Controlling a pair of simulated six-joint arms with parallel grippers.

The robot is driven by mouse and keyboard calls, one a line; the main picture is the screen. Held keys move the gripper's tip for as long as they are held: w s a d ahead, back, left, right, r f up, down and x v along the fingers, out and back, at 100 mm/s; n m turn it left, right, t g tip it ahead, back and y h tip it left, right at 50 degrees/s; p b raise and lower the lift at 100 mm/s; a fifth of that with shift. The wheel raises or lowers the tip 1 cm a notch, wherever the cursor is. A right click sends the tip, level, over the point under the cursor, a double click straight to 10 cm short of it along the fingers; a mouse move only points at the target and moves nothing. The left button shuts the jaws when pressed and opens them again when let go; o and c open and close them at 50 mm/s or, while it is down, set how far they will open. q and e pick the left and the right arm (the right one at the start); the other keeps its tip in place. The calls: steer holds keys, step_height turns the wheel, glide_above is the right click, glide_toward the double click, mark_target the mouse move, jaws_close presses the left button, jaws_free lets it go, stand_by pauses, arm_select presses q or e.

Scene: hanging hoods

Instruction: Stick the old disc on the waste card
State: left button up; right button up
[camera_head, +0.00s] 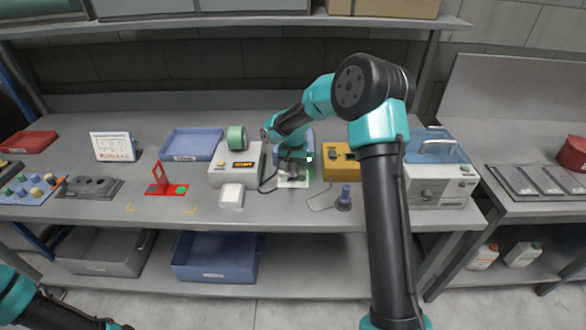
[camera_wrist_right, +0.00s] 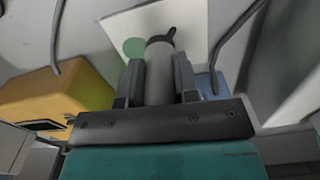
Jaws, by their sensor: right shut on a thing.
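My right gripper (camera_head: 292,167) reaches down over the bench in the head view. In the right wrist view its two fingers (camera_wrist_right: 157,82) are shut on a grey cylindrical tool (camera_wrist_right: 158,68) with a dark curved tip. A white card (camera_wrist_right: 192,22) lies beyond the tool; it also shows under the gripper in the head view (camera_head: 286,184). A green disc (camera_wrist_right: 133,47) appears against the card beside the tool; whether it sticks to the card or to the tool is unclear. My left gripper is out of view; only part of my left arm shows at lower left.
A yellow box (camera_head: 340,159) stands just right of the gripper, with a blue-topped post (camera_head: 344,197) in front. A cream device (camera_head: 238,173) stands to the left. A red stand (camera_head: 160,179) with a green spot is further left. A grey machine (camera_head: 437,180) stands at right.

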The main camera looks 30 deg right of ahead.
steer(key=shift+r, duration=3.2)
